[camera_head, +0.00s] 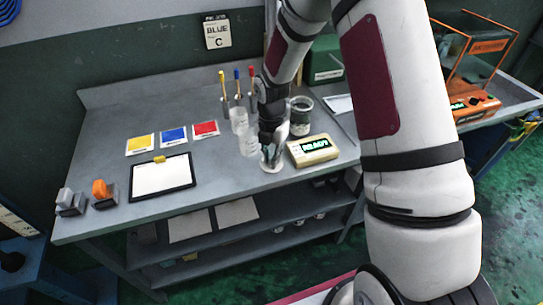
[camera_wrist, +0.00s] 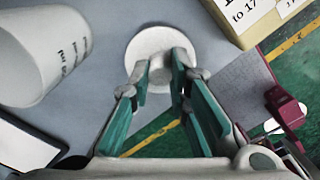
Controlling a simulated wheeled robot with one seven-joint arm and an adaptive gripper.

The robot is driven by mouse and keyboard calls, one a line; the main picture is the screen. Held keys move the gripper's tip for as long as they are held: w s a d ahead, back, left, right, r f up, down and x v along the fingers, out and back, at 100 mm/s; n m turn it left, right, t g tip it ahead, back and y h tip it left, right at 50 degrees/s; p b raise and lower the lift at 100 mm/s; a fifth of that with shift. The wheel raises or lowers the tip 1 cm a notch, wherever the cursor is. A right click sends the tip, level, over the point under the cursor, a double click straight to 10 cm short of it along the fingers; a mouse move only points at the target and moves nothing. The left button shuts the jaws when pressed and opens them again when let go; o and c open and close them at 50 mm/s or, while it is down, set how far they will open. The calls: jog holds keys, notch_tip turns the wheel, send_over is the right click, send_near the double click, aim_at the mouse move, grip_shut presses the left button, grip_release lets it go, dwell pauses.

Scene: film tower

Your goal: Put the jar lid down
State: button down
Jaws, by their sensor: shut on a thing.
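The jar lid is a round white disc (camera_wrist: 150,42) in the wrist view, with a pale knob at its middle. My gripper (camera_wrist: 162,76) is shut on the knob. In the head view the lid (camera_head: 271,167) is at the front part of the grey bench, under my gripper (camera_head: 272,154). It lies at or just above the bench top; I cannot tell whether it touches. An open glass jar (camera_head: 301,117) with dark contents stands behind and right of my gripper.
Two clear beakers (camera_head: 249,142) stand close on the left; one white printed beaker (camera_wrist: 45,55) fills the wrist view's left. A beige box with a lit display (camera_head: 313,150) is close on the right. A black-framed white board (camera_head: 162,175) lies farther left. The bench's front edge is near.

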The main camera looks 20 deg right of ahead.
jog(key=shift+f, duration=0.15)
jog(key=c, duration=1.5)
grip_release()
